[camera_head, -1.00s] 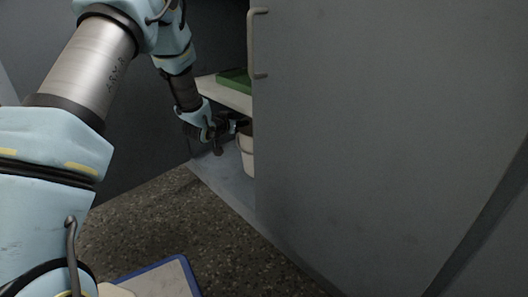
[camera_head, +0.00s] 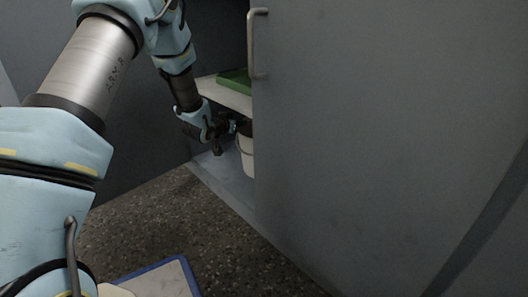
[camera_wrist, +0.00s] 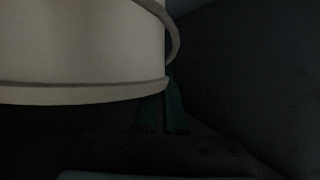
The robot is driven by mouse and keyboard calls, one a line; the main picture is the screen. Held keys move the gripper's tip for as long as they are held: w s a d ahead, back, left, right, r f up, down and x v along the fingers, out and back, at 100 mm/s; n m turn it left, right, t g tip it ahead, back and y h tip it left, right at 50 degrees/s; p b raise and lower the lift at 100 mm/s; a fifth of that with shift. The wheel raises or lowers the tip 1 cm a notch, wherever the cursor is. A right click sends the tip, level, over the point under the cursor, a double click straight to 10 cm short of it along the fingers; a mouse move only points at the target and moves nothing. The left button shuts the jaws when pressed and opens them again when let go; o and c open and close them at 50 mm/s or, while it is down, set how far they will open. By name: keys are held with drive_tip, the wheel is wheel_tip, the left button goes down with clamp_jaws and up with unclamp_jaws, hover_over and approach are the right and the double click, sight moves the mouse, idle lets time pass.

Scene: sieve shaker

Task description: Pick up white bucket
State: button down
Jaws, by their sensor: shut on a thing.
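The white bucket (camera_head: 247,160) stands inside the cabinet on its floor, partly hidden behind the cabinet door's edge. In the wrist view the bucket (camera_wrist: 80,45) fills the upper left, with its rim band and part of its curved handle visible. My gripper (camera_head: 236,127) is at the bucket's upper edge, below the shelf. In the wrist view my gripper's greenish fingers (camera_wrist: 163,112) meet the rim at its right end and are shut on it. The exact contact is dark and partly hidden by the bucket.
A grey cabinet door (camera_head: 370,150) with a bar handle (camera_head: 252,45) covers the right side. A white shelf (camera_head: 226,96) carrying a green tray (camera_head: 236,80) lies just above my gripper. A blue-edged board (camera_head: 165,280) is at the bottom; speckled floor (camera_head: 160,225) lies in front.

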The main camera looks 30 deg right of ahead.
drive_tip(key=shift+s+f, duration=0.2)
drive_tip(key=shift+f, duration=0.05)
idle(0.4)
